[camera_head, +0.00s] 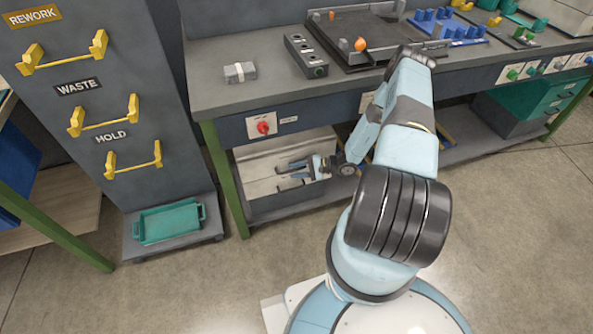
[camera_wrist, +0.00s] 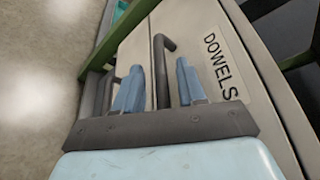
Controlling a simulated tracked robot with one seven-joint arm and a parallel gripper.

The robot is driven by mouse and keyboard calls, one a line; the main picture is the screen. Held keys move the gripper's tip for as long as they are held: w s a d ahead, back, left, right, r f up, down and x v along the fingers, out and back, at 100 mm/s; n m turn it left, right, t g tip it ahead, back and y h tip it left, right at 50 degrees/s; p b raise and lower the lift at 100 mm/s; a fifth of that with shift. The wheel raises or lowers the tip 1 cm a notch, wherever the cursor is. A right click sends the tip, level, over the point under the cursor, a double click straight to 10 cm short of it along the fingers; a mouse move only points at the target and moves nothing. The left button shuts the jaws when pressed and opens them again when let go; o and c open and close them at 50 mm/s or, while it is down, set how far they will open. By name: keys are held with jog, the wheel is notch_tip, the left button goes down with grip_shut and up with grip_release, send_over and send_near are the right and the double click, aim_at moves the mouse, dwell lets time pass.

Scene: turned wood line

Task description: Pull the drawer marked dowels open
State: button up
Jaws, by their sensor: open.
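The drawer marked DOWELS (camera_wrist: 212,30) has a pale front with a black-lettered label in the wrist view. Its dark bar handle (camera_wrist: 164,75) lies between the two blue fingers of my gripper (camera_wrist: 158,82). The fingers are open, one on each side of the bar, with gaps visible. I cannot tell whether either touches it. In the head view my gripper (camera_head: 292,172) is under the bench in front of the pale drawer fronts (camera_head: 262,172); the label cannot be read there. The drawer looks shut.
Another pale front with a dark handle (camera_wrist: 106,92) adjoins on the left in the wrist view. A green bench leg (camera_head: 226,180) stands left of my gripper. A grey rack (camera_head: 120,150) with yellow handles and a teal tray (camera_head: 168,221) stands further left. The floor in front is clear.

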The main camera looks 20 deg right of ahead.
jog(key=shift+c, duration=0.4)
grip_shut()
jog(key=shift+s, duration=0.1)
